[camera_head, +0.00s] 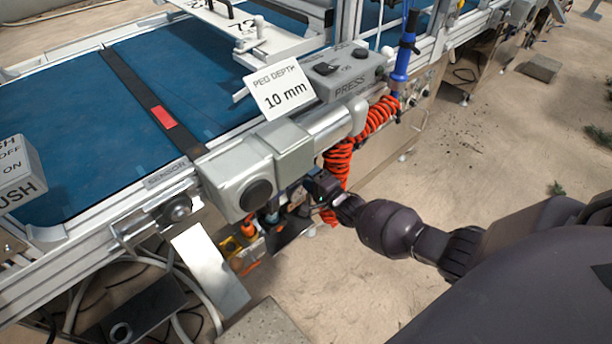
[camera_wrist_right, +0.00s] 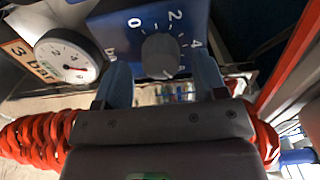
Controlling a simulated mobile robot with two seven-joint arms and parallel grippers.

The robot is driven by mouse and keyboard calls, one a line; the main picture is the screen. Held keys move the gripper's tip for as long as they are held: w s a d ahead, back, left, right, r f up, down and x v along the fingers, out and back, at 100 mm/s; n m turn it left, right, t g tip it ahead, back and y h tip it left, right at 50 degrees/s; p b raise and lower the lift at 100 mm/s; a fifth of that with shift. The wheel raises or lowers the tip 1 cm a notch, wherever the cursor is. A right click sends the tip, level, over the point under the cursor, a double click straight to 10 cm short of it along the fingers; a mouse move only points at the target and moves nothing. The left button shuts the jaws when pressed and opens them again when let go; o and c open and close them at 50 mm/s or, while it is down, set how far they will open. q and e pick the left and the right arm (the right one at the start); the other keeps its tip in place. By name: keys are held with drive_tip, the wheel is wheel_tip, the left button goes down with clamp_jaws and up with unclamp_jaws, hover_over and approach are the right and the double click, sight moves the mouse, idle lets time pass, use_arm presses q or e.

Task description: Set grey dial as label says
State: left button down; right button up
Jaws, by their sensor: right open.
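In the right wrist view, a round grey dial (camera_wrist_right: 160,55) sits on a blue panel (camera_wrist_right: 112,27) with white numbers; 0, 2 and 4 are readable. Where the dial points is unclear. My right gripper (camera_wrist_right: 161,68) is open, with one finger on each side of the dial; I cannot tell whether they touch it. In the head view, my right gripper (camera_head: 303,193) is low by the machine's front side, and the dial is not visible there. A white label (camera_head: 280,90) reads "PEG DEPTH 10 mm". An orange label (camera_wrist_right: 30,62) reads "3 bar". My left gripper is not in view.
A round gauge (camera_wrist_right: 68,60) is left of the panel. A coiled red hose (camera_head: 338,165) hangs close to my right gripper. A grey housing (camera_head: 236,178) with a black knob (camera_head: 256,194) juts out above it. Open sandy ground (camera_head: 480,150) lies to the right.

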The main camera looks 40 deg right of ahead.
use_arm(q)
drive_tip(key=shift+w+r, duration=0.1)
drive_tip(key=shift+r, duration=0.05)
use_arm(e)
drive_tip(key=shift+w, duration=0.5)
drive_tip(key=c, duration=0.9)
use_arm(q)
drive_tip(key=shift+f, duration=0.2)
